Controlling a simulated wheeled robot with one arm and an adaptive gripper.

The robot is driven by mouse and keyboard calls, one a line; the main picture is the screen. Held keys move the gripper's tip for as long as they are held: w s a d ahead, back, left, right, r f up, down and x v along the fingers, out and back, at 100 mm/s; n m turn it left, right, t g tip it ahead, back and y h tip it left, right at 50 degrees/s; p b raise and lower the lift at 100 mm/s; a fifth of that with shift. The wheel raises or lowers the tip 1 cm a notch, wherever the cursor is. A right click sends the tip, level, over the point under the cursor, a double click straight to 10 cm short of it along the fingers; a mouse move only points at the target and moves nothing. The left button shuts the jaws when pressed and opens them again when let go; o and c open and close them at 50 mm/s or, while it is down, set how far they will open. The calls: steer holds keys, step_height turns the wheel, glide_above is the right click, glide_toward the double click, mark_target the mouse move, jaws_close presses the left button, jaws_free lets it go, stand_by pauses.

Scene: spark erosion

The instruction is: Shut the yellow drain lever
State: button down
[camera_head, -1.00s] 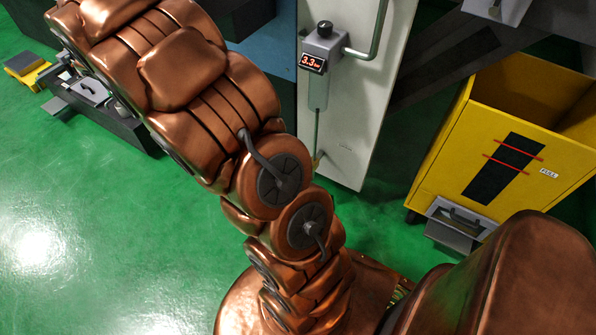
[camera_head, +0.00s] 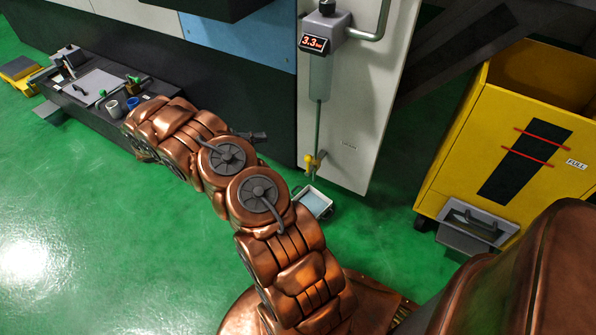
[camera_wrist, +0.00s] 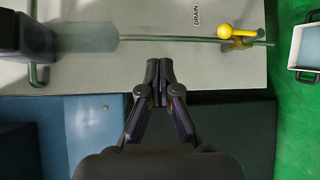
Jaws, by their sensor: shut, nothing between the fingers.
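The yellow drain lever (camera_head: 308,160) sits on a brass valve at the lower end of a thin pipe on the white panel. It also shows in the wrist view (camera_wrist: 238,32), at upper right beside the "DRAIN" label, its arm lying along the pipe with a round knob at one end. My gripper (camera_wrist: 159,62) is shut and empty in the wrist view, over the panel's edge, apart from the lever. In the head view my gripper (camera_head: 262,137) is small and dark beyond my arm, left of the lever.
A small white tray (camera_head: 314,203) is on the green floor below the valve. A pressure display reading 3.3 (camera_head: 314,43) is above. A yellow bin (camera_head: 450,150) stands at the right. A dark bench with tools (camera_head: 100,85) is at the left.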

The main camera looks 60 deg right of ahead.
step_height(320, 180, down, 19)
steer(key=w+d+t+h+b, duration=0.1)
steer(key=w+h+b, duration=0.1)
steer(key=b, duration=0.3)
steer(key=shift+d+r, duration=0.15)
steer(key=shift+d, duration=0.15)
steer(key=shift+s, duration=0.1)
steer(key=s+a+b+x, duration=0.1)
steer(key=s+b+x, duration=0.1)
steer(key=x, duration=1)
steer(key=shift+s+r+b, duration=0.25)
steer(key=shift+s+b, duration=0.15)
steer(key=shift+b, duration=0.25)
steer(key=shift+d, duration=0.15)
